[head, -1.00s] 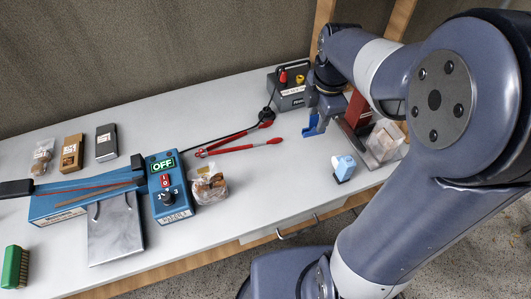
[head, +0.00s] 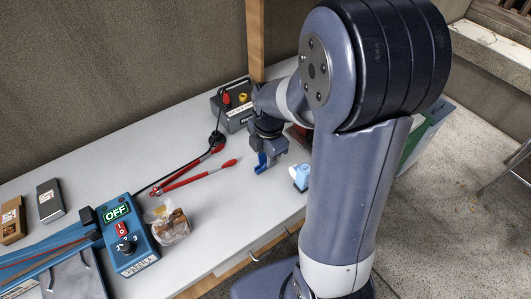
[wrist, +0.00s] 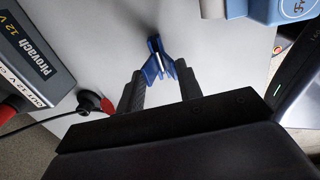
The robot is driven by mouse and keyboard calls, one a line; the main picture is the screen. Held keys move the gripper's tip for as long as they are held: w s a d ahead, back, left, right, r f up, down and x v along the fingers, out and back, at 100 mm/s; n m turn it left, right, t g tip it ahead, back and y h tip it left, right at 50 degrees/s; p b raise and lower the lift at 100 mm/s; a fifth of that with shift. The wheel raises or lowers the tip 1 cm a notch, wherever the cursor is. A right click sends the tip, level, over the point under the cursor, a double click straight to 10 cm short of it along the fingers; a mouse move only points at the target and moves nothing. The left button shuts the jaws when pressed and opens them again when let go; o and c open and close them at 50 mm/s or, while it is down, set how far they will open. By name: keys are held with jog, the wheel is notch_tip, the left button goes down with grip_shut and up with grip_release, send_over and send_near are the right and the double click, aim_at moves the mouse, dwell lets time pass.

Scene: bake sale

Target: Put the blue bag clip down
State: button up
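The blue bag clip (head: 262,161) is at the tips of my gripper (head: 268,154), over the right part of the white table (head: 235,195). In the wrist view the clip (wrist: 155,58) lies between the two dark fingertips (wrist: 161,78), its jaw end pointing away and its flared handles toward the fingers. My gripper appears closed on those handles. I cannot tell whether the clip touches the table top.
A grey power box (head: 232,107) stands behind the gripper. A blue-and-white object (head: 300,177) is close on the right.

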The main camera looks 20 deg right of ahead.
jog(key=shift+f+b, duration=0.5)
jog(key=shift+f, duration=0.15)
jog(key=o, duration=0.5)
jog(key=shift+o, duration=0.2)
jog(key=shift+r, duration=0.15)
notch_tip(320, 180, up, 13)
jog(key=s+p, duration=0.1)
jog(key=p, duration=0.1)
jog(key=shift+d, duration=0.2)
jog(key=shift+o, duration=0.2)
